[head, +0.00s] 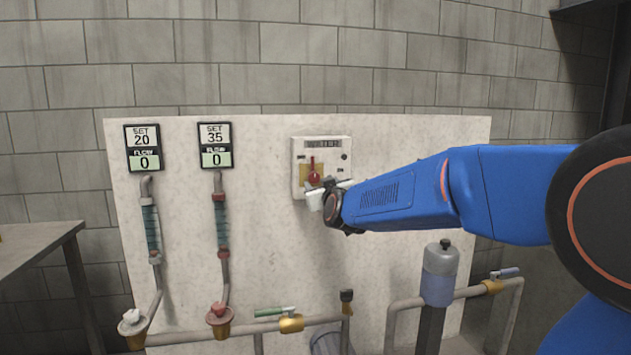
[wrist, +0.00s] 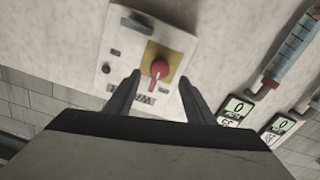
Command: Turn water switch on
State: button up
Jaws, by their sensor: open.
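The water switch is a red knob (head: 314,176) on a yellow plate, set in a white switch box (head: 340,146) on the pale wall panel. In the wrist view the red knob (wrist: 159,70) lies between the two dark fingers of my gripper (wrist: 158,85), one on each side. The fingers are apart and the gripper looks open and empty. I cannot tell how far their tips are from the box face. In the head view my gripper (head: 322,192) is at the box's lower part, just below the knob, and its fingers are partly hidden.
Two flow meters reading 0, a left one (head: 143,150) and a right one (head: 214,147), hang over pipes with valves. A green-handled valve (head: 291,322) sits on a low pipe. A blue-grey bottle (head: 440,272) stands below my arm. A table (head: 38,239) is at the left.

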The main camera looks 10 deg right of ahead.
aim_at(315, 178)
jog(key=shift+w, duration=3)
jog(key=shift+c, duration=0.3)
jog(key=c, duration=1)
